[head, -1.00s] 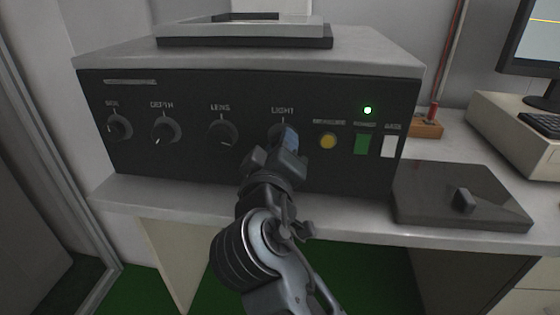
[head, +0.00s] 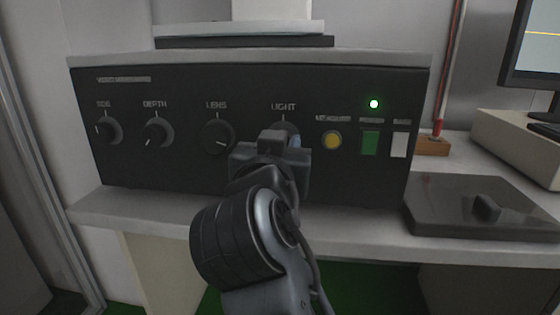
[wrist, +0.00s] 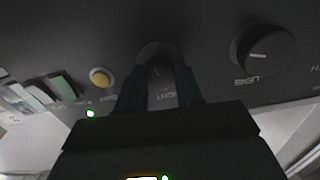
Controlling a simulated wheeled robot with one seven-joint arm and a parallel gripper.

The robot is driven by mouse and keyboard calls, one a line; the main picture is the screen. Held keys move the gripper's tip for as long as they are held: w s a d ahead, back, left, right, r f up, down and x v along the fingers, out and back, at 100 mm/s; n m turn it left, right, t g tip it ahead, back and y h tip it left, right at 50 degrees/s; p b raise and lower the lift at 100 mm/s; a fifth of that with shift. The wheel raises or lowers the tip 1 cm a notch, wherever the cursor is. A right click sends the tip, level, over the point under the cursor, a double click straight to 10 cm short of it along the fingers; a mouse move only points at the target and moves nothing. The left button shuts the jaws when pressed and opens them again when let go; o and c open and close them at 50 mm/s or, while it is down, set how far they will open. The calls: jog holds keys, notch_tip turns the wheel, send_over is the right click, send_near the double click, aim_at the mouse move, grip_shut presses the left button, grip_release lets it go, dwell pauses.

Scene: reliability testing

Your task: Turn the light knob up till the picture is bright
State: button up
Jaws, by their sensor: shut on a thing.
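The LIGHT knob (head: 286,127) is on the front of the dark control box, right of the LENS knob, under its LIGHT label. Its top edge shows in the head view above my gripper (head: 286,140), which hides the rest. In the wrist view, the fingers of my gripper (wrist: 158,85) lie on either side of the LIGHT knob (wrist: 158,52), shut on it. A pale pointer mark shows dimly on the knob there.
The SIDE, DEPTH and LENS (head: 217,138) knobs sit to the left. A yellow button (head: 332,140), a green switch (head: 370,143) and a white switch (head: 400,145) sit close to the right, under a lit green lamp (head: 374,104). A dark flat box (head: 450,217) lies on the desk.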

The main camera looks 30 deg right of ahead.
jog(key=shift+f+m+b, duration=0.2)
jog(key=shift+m+b, duration=0.55)
jog(key=shift+m, duration=0.35)
jog(key=o, duration=1)
jog(key=shift+r, duration=0.15)
jog(key=shift+o, duration=0.2)
jog(key=shift+s, duration=0.1)
jog(key=p+v, duration=0.1)
jog(key=v, duration=0.6)
jog(key=shift+s+a, duration=0.25)
